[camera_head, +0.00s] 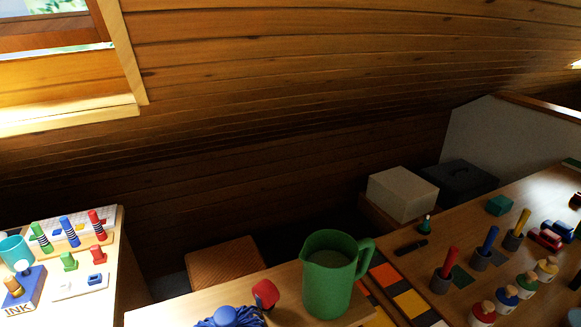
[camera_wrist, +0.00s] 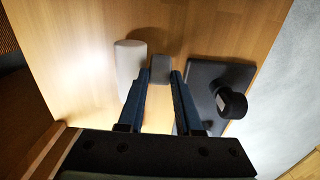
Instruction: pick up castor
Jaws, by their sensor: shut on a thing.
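My gripper (camera_wrist: 161,78) shows in the wrist view, its two dark fingers reaching over a wooden surface. A small grey block-like piece (camera_wrist: 160,66) sits between the fingertips, and the fingers are shut on it. I cannot tell from its shape whether this is the castor; most of it is hidden. To the right lies a dark flat plate (camera_wrist: 205,78) with a black round, wheel-like part (camera_wrist: 232,102) on it. My gripper does not show in the head view, and I cannot pick out a castor there.
A pale rounded object (camera_wrist: 130,62) lies just left of the fingertips. In the head view, a green jug (camera_head: 328,275), a red piece (camera_head: 265,294) and a blue coiled bundle (camera_head: 228,317) stand on the near table. Several coloured pegs and toys crowd the right side.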

